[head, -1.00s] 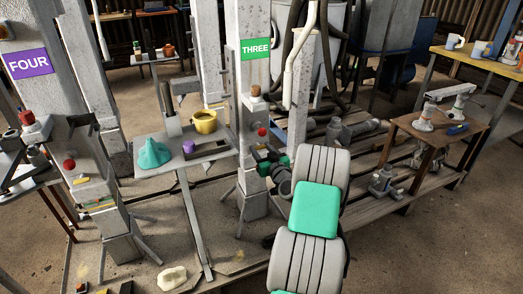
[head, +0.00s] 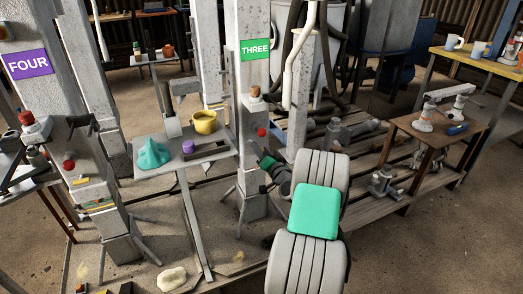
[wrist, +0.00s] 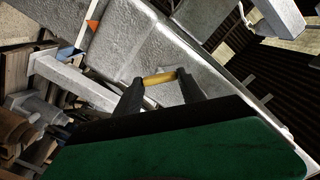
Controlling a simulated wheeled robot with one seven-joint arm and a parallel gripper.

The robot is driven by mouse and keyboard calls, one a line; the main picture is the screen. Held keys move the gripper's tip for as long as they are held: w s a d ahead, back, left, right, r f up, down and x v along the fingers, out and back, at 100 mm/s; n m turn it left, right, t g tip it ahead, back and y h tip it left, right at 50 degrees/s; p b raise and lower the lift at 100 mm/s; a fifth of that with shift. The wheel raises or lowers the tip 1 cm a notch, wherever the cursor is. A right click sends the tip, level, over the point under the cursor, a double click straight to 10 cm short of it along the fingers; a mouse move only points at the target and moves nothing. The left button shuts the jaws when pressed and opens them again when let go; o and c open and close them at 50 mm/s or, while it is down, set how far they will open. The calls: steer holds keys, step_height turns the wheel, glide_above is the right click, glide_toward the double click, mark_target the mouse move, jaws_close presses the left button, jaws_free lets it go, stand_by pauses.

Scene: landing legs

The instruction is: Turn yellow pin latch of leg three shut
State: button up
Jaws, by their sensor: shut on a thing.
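Leg three is the grey post (head: 252,110) with the green THREE sign (head: 255,49) in the head view. A red knob (head: 261,132) sits on its face. My gripper (head: 262,153) is at the post, just below the red knob. In the wrist view, the two dark fingers of my gripper (wrist: 160,86) are on either side of a short yellow pin (wrist: 159,78), the latch, against the grey metal. The gripper is shut on it. The pin lies nearly level across the wrist picture. In the head view my gripper and arm hide it.
Leg four, with a purple FOUR sign (head: 28,62), stands at the left. A small grey table between the legs holds a yellow cup (head: 204,122), a teal funnel-like thing (head: 152,154) and a purple piece (head: 188,146). A wooden side table (head: 436,135) stands at the right.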

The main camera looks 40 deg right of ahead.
steer(key=shift+d+f+m+p, duration=0.1)
steer(key=shift+m+p, duration=0.6)
steer(key=shift+m, duration=1.75)
steer(key=shift+f+m+p, duration=0.1)
steer(key=shift+m+p, duration=0.6)
steer(key=shift+m, duration=1.75)
steer(key=o, duration=1.4)
steer(key=shift+c, duration=0.2)
steer(key=p+v, duration=0.1)
steer(key=v, duration=0.7)
